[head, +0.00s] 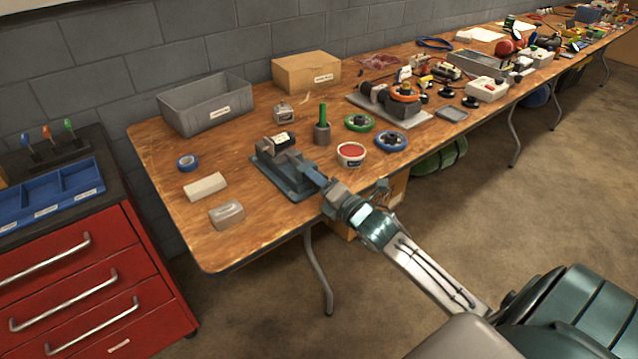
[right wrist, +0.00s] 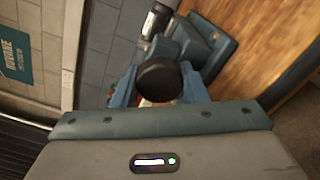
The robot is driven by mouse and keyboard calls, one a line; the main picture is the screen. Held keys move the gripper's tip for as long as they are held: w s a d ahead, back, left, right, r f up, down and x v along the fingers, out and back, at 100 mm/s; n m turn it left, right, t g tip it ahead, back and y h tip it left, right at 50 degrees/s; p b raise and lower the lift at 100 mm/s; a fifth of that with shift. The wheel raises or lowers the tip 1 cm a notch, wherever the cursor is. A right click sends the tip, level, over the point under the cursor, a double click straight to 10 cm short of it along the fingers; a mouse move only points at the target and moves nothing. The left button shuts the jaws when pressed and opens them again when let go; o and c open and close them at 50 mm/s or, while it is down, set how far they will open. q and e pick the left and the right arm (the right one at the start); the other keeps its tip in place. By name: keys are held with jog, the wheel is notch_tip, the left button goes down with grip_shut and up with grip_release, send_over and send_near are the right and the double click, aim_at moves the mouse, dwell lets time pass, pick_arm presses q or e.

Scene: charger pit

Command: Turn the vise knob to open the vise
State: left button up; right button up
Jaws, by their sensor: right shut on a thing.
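The vise (head: 282,178) is blue-grey and stands at the table's front edge in the head view. A small dark piece with a pale label (head: 279,141) sits at its top. In the right wrist view, the vise (right wrist: 214,45) is behind a round black knob (right wrist: 160,78). My right gripper (head: 326,187) reaches the vise's front end from the lower right. It is shut on the knob, with a blue finger on each side in the right wrist view (right wrist: 158,90). The knob is hidden by the gripper in the head view. My left gripper is not in view.
A red-and-white tub (head: 351,154), a green-handled tool in a grey holder (head: 322,132) and a grey block (head: 227,214) stand near the vise. A grey bin (head: 207,105) and a cardboard box (head: 306,72) are at the back. The table's front left corner is bare.

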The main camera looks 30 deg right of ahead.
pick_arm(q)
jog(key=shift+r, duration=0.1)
pick_arm(e)
jog(key=shift+f, duration=0.1)
dwell(0.3)
jog(key=o, duration=1)
jog(key=shift+c, duration=0.2)
jog(key=shift+s, duration=0.15)
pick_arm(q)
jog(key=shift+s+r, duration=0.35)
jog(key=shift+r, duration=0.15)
pick_arm(e)
jog(key=s, duration=1)
jog(key=shift+s+d, duration=0.25)
jog(key=shift+d, duration=0.2)
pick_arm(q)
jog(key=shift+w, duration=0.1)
